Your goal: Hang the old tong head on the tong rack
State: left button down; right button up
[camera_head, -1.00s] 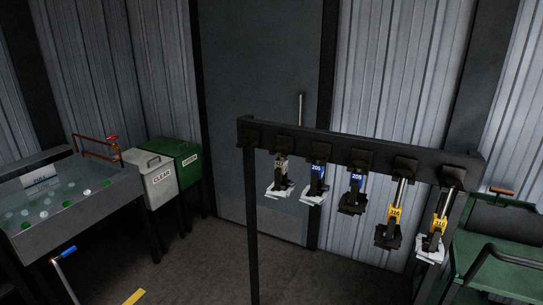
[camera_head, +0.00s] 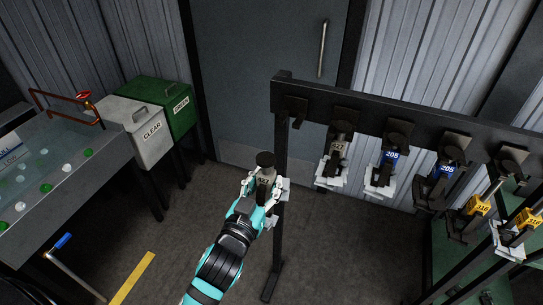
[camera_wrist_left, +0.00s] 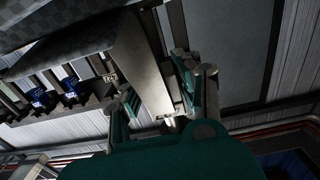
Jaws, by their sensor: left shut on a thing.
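My left gripper (camera_head: 262,188) is shut on a tong head (camera_head: 266,172) with a dark round top and a grey label. It holds the tong head in front of the rack's left post. In the left wrist view the held tong head (camera_wrist_left: 140,62) is a long grey body between the fingers (camera_wrist_left: 160,95). The dark tong rack (camera_head: 372,122) has a bare hook (camera_head: 294,108) at its left end. Further right hang a grey-labelled head (camera_head: 334,160), two blue 205 heads (camera_head: 385,165) (camera_head: 440,180) and two yellow 316 heads (camera_head: 472,212) (camera_head: 520,222). My right gripper is not in view.
A white CLEAR bin (camera_head: 145,140) and a green GREEN bin (camera_head: 172,105) stand at the back left. A water tank (camera_head: 60,205) with balls is at the left. A grey door (camera_head: 262,60) is behind the rack. A yellow line (camera_head: 132,278) marks the floor.

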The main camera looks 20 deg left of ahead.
aim_at(271, 171)
pick_arm(q)
jog(key=w+r, duration=0.2)
jog(key=shift+d+r, duration=0.3)
jog(key=shift+d, duration=0.05)
jog(key=shift+w, duration=0.1)
jog(key=shift+w+f, duration=0.1)
jog(key=shift+w, duration=0.1)
jog(key=shift+w+a+f, duration=0.1)
jog(key=shift+w+a, duration=0.1)
jog(key=shift+w, duration=0.4)
jog(key=shift+w+d, duration=0.1)
jog(key=shift+w, duration=0.6)
jog(key=w+b, duration=0.1)
jog(key=w, duration=0.9)
jog(key=shift+w+d+b, duration=0.2)
jog(key=shift+w+b, duration=0.15)
jog(key=shift+b, duration=0.05)
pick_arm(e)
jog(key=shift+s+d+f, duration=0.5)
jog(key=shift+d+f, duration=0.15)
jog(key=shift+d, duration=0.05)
